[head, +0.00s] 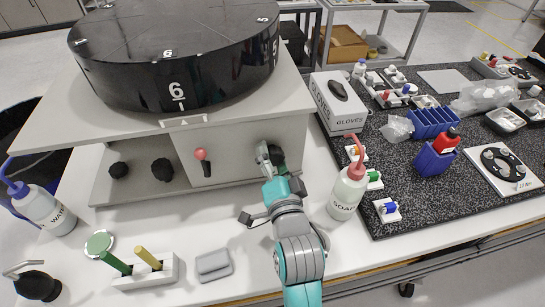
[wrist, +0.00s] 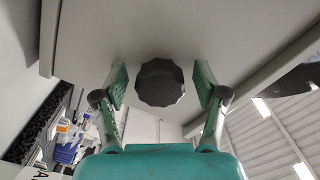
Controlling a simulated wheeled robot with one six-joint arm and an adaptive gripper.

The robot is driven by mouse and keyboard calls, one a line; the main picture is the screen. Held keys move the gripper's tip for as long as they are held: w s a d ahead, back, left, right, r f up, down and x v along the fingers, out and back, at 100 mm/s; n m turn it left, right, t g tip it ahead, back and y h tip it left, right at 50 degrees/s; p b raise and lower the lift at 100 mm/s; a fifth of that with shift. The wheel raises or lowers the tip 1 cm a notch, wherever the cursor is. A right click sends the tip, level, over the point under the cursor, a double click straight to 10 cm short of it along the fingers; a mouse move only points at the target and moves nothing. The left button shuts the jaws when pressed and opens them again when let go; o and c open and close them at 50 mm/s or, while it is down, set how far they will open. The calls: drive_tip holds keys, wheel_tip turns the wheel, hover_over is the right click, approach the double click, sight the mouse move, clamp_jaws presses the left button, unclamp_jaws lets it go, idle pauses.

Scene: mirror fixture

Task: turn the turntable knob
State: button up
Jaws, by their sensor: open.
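A dark, scalloped round knob (wrist: 160,83) sits on the pale front panel, centred between my fingertips in the wrist view. My gripper (wrist: 160,92) is open, with one finger on each side of the knob and a visible gap to each. In the head view the same knob (head: 278,154) is partly hidden behind my gripper (head: 270,160), at the right of the panel. The black turntable (head: 180,55), with white numbers on its rim, stands on the grey housing above.
Left on the panel are two other black knobs (head: 162,170) and a red-tipped lever (head: 203,160). A soap bottle (head: 347,192) stands close right of my arm. A glove box (head: 338,105) is behind it. A grey block (head: 213,265) lies in front.

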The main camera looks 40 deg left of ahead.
drive_tip(key=c, duration=1.2)
drive_tip(key=shift+o, duration=0.2)
drive_tip(key=shift+n, duration=0.3)
drive_tip(key=n, duration=0.5)
drive_tip(key=shift+w+d+f+n, duration=0.1)
drive_tip(key=shift+n, duration=0.2)
drive_tip(key=n, duration=1.1)
drive_tip(key=shift+w+d+n, duration=0.15)
drive_tip(key=shift+n, duration=0.25)
drive_tip(key=n, duration=0.5)
drive_tip(key=shift+n, duration=0.3)
